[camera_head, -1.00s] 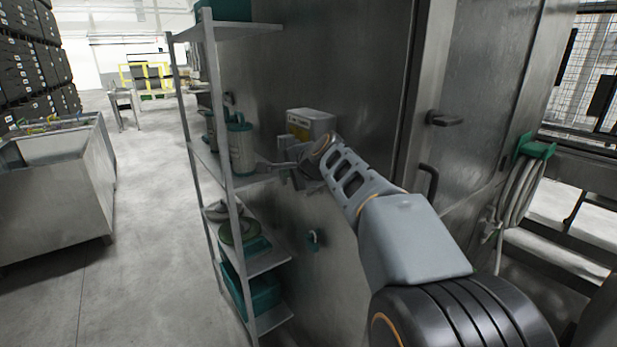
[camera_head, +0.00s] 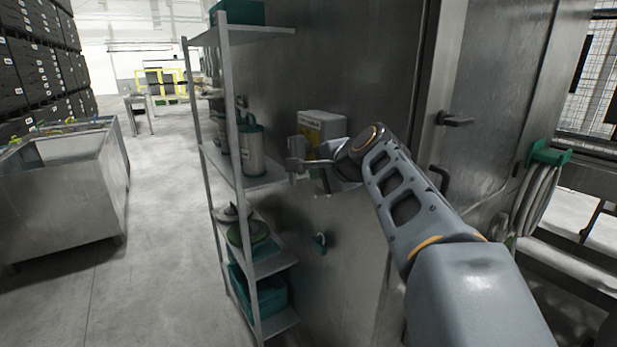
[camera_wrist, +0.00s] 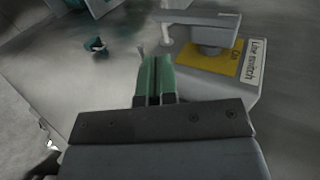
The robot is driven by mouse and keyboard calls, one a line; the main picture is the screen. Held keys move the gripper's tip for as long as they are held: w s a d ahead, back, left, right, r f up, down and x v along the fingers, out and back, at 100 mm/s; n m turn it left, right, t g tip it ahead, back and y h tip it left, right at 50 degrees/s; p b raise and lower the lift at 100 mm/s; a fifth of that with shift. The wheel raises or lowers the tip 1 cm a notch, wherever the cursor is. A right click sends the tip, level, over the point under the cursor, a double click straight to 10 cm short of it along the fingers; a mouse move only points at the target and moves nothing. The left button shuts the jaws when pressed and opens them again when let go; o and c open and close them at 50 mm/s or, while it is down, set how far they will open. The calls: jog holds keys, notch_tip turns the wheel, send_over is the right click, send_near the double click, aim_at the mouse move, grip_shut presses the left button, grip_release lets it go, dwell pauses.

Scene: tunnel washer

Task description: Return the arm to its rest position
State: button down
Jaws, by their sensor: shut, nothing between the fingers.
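My gripper (camera_wrist: 155,77) shows in the wrist view with its two green fingers together and nothing between them. In the head view my gripper (camera_head: 293,166) is near the shelf's right side, in front of the steel wall. The arm reaches in from the lower right, bent at the wrist. A pale switch box (camera_head: 322,128) with a yellow plate is on the wall just behind the wrist. In the wrist view the box (camera_wrist: 243,88) carries a "Line switch" label and a grey handle (camera_wrist: 205,33), beyond the fingers and to their right. The fingers look apart from it.
A metal shelf (camera_head: 226,95) with canisters (camera_head: 252,148) and green bins (camera_head: 262,292) stands close left of my gripper. A green hook (camera_head: 320,241) is on the wall below. A door handle (camera_head: 455,119) and coiled hose (camera_head: 537,200) are at right.

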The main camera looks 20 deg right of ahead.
jog(key=shift+a+v, duration=0.4)
jog(key=shift+v, duration=1.9)
jog(key=s+f+n+g+h+p, duration=0.2)
jog(key=s+f+n+g, duration=0.2)
jog(key=f+n, duration=0.55)
jog(key=s+a+f+n+g+p, duration=0.4)
jog(key=s+a+f, duration=0.4)
jog(key=f, duration=0.3)
jog(key=shift+s+f+n+p, duration=0.15)
jog(key=shift+s+n+p, duration=0.5)
jog(key=shift+n, duration=0.5)
